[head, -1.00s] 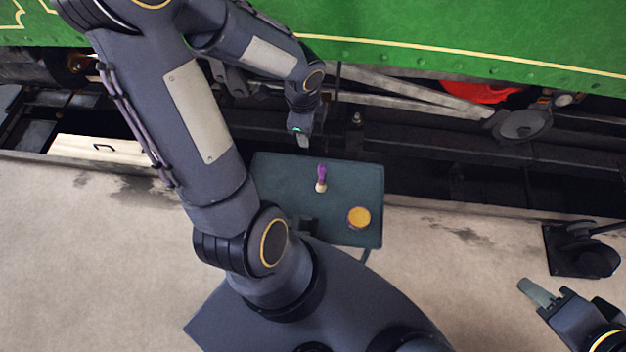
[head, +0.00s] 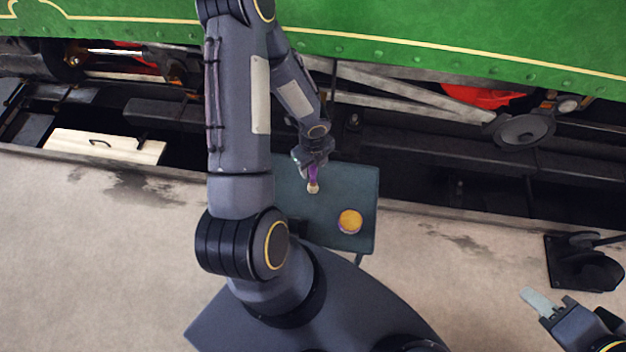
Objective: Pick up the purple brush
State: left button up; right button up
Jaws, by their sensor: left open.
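The purple brush (head: 313,185) has a purple handle and a pale head. It is over the dark teal tray table (head: 352,188), near its far left part, with the pale end toward me. My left gripper (head: 309,172) is open at the far end of the brush, its fingers around or just above the purple handle; I cannot tell which. The gripper hides part of the handle. My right gripper (head: 541,301) is at the lower right, far from the brush; only one pale finger shows clearly.
A round yellow-orange tin (head: 350,222) stands on the table, nearer to me than the brush. The green tram side (head: 450,40) and its dark running gear lie behind the table. A black bracket-like object (head: 582,262) sits at right. A pale wooden box (head: 105,147) is at left.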

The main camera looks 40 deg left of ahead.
pick_arm(q)
jog(key=shift+f, duration=0.4)
grip_shut()
jog(key=shift+r, duration=0.2)
